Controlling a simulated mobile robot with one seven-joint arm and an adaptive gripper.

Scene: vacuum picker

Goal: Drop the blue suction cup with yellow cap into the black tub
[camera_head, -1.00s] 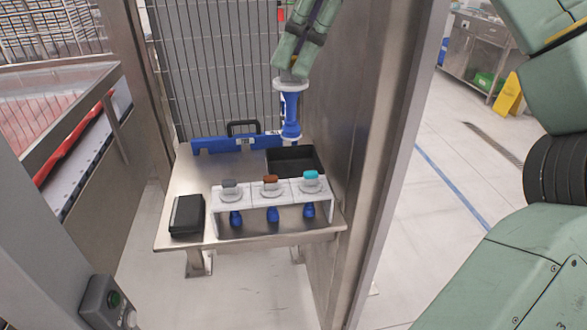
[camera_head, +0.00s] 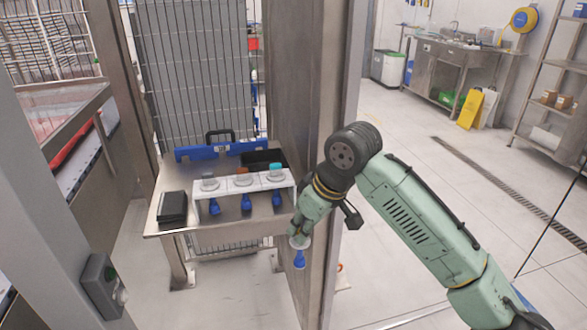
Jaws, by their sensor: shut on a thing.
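My gripper (camera_head: 301,234) is shut on a suction cup (camera_head: 299,260) with a white disc and a blue lower body. It hangs upright, blue end down. Its cap is hidden in my fingers, so I cannot see a yellow colour. The gripper is in front of the steel panel's near edge, lower in the picture than the tabletop and to its right. The black tub (camera_head: 262,156) stands at the back right of the steel table (camera_head: 180,226), partly hidden by the rack. The held cup is well away from it.
A white rack (camera_head: 283,182) in front of the tub holds blue suction cups with grey, brown and teal caps. A steel panel (camera_head: 290,90) borders the table on the right. A black case (camera_head: 172,208) lies front left; a blue bar (camera_head: 205,151) stands at the back.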

